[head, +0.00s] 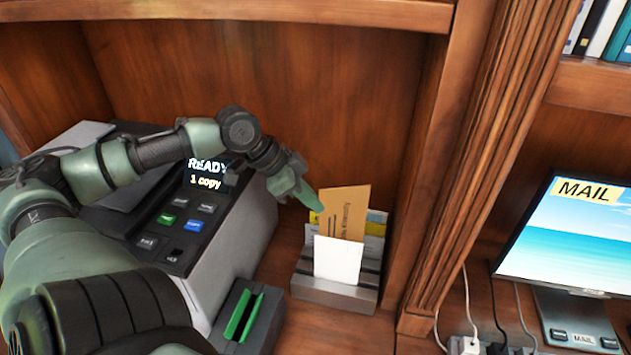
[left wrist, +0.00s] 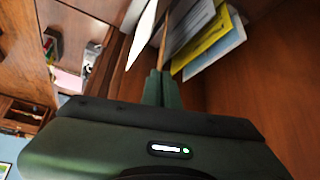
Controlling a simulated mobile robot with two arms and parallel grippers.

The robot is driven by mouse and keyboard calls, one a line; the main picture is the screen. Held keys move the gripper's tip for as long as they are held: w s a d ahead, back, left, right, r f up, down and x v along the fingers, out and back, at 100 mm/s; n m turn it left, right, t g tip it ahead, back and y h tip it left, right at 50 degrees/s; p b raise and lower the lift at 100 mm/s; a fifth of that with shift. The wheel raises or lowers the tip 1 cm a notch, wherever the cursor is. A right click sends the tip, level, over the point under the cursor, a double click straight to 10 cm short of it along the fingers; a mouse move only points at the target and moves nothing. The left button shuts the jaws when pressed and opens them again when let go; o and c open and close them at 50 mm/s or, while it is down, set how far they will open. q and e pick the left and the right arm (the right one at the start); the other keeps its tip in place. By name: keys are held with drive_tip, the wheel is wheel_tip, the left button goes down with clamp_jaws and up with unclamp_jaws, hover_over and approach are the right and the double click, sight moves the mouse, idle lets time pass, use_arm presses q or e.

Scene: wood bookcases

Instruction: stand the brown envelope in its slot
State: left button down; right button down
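The brown envelope (head: 347,209) stands slightly tilted above the grey slotted holder (head: 333,292), behind a white card (head: 337,260). The card hides its lower edge, so I cannot tell whether it rests in a slot. My left gripper (head: 312,201) is at the envelope's left edge. In the left wrist view, the gripper's fingers (left wrist: 163,88) are close together on the thin brown edge of the envelope (left wrist: 165,43). Yellow and pale papers (left wrist: 207,38) stand beside it in the holder. My right gripper is in neither view.
A printer (head: 222,235) with a lit panel stands left of the holder. A dark box with green parts (head: 245,315) sits in front. A wooden divider (head: 435,190) rises close on the right; beyond it are a monitor (head: 575,235) and a power strip (head: 490,346).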

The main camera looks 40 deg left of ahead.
use_arm(q)
wheel_tip(320, 180, down, 3)
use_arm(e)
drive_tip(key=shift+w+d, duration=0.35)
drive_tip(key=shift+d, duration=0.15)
use_arm(q)
drive_tip(key=shift+f, duration=0.6)
drive_tip(key=c, duration=1.7)
unclamp_jaws()
drive_tip(key=shift+d, duration=0.1)
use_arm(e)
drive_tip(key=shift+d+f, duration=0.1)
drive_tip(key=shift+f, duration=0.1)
use_arm(q)
drive_tip(key=shift+r, duration=0.1)
drive_tip(key=v, duration=1.3)
drive_tip(key=shift+w+d+r+p, duration=0.15)
drive_tip(key=shift+w+d+p, duration=0.05)
drive_tip(key=shift+w+p, duration=0.1)
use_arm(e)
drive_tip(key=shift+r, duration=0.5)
